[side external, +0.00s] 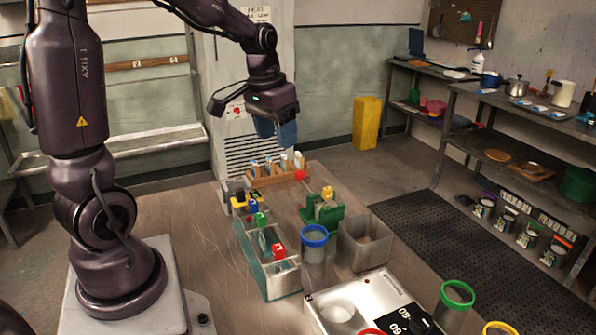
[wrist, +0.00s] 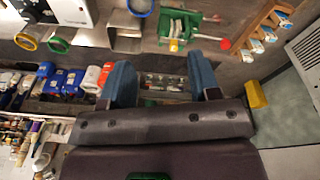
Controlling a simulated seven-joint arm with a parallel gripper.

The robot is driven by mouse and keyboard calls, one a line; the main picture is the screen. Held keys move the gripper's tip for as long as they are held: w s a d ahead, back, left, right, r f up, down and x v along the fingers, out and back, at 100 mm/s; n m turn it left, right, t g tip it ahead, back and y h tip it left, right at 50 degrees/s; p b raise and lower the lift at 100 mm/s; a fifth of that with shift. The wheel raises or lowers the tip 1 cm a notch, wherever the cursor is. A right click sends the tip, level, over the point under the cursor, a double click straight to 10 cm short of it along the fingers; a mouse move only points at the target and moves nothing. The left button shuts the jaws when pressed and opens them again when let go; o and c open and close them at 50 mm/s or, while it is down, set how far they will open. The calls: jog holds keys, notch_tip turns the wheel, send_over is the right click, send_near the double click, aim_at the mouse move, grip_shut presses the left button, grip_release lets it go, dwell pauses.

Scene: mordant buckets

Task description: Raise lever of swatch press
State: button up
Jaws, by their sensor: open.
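The swatch press (side external: 322,212) is a green device with yellow parts, standing on the bench near its middle. Its lever ends in a red ball (side external: 300,175) and reaches out from the press toward the wooden rack. In the wrist view the press (wrist: 178,30) is at the top, with the red ball (wrist: 225,43) on its right side. My gripper (side external: 276,134) has blue fingers pointing down and hangs well above the bench, apart from the press. In the wrist view its fingers (wrist: 163,82) are spread, with nothing held between them.
A wooden rack (side external: 262,176) stands behind the press. A blue-rimmed bucket (side external: 314,250) and a grey bin (side external: 366,246) stand in front. A long box (side external: 280,283) with coloured-topped items lies to the left. A white device (side external: 330,297) is at the front.

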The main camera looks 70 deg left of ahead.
jog(key=w+a+f, duration=0.3)
jog(key=a+f, duration=0.1)
jog(key=a, duration=0.4)
jog(key=m+t+h, duration=0.1)
jog(key=m+t, duration=0.2)
jog(key=m, duration=0.4)
send_near(299, 172)
jog(key=x, duration=0.9)
jog(key=shift+w+a+f, duration=0.1)
jog(key=shift+f, duration=0.05)
jog(key=shift+c, duration=0.2)
grip_shut()
